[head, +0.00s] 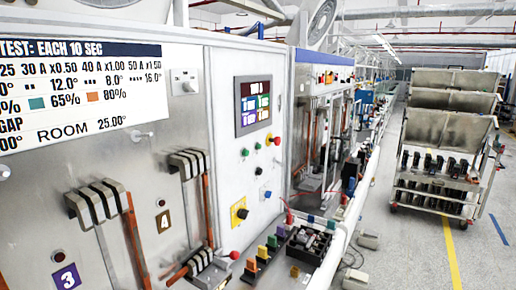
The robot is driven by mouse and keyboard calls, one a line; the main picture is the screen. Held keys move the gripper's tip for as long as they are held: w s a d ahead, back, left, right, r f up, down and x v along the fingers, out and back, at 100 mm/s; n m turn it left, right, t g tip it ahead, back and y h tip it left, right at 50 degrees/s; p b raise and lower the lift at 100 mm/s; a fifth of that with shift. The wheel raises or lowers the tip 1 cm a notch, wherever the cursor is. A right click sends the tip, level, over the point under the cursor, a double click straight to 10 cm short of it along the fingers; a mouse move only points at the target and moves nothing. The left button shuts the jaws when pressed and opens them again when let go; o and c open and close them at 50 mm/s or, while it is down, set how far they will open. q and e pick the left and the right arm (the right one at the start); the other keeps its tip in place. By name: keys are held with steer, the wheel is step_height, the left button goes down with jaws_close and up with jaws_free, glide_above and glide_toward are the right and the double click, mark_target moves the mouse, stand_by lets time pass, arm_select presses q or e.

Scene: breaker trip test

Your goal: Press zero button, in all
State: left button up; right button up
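A white control panel (238,150) stands in the middle of the head view. It carries a dark screen (253,104) with coloured tiles. Below the screen are small buttons, among them a green button (244,152) and a red button (277,141). A yellow plate with a dark knob (240,213) sits lower on the panel. The button labels are too small to read, so I cannot tell which is the zero button. Neither of my grippers shows in this view.
A metal test bench with clamps (189,163) and a printed settings sheet (82,88) fills the left. Small coloured parts (268,248) and a black tray (306,243) lie on the bench's front ledge.

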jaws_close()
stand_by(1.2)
